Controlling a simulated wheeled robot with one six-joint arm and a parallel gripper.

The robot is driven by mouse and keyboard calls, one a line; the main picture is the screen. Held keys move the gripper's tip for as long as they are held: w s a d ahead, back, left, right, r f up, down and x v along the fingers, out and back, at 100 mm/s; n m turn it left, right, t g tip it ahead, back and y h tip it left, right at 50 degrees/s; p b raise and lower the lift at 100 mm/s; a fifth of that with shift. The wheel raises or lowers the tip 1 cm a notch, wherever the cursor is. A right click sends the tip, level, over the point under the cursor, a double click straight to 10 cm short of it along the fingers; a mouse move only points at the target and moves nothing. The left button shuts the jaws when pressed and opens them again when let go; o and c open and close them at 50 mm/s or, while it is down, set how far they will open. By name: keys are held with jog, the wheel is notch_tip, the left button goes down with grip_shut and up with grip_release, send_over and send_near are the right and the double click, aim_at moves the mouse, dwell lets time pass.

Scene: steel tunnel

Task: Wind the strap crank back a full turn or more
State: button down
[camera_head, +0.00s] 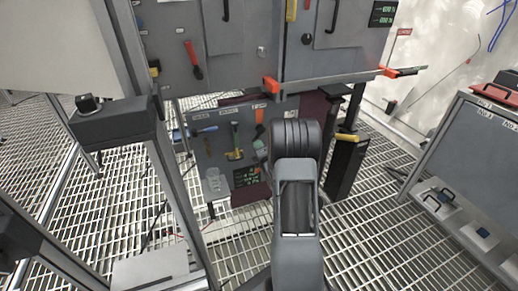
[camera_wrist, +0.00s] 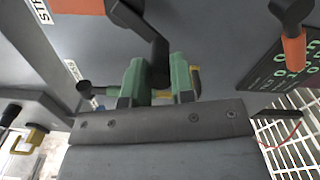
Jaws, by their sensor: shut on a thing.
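In the wrist view, my gripper (camera_wrist: 157,82) has two green fingers, shut on the lower end of a black crank (camera_wrist: 150,42). The crank's arm runs up and left from between the fingers to the grey panel. Its grip is mostly hidden by the fingers. A cut-off label starting "STR" (camera_wrist: 42,10) sits at the upper left. In the head view, my dark arm hides the gripper and the crank.
A black lever with an orange handle (camera_wrist: 294,50) stands right of the gripper in the wrist view. A black knob (camera_wrist: 85,88) is close on the left. In the head view, a grey cabinet (camera_head: 455,150) stands at the right, above open grating (camera_head: 370,225).

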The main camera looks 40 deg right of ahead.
jog(key=c, duration=1)
grip_release()
jog(key=shift+o, duration=0.2)
jog(key=shift+s, duration=0.15)
jog(key=p+v, duration=0.3)
jog(key=v, duration=1)
jog(key=shift+s, duration=0.3)
jog(key=shift+r, duration=0.1)
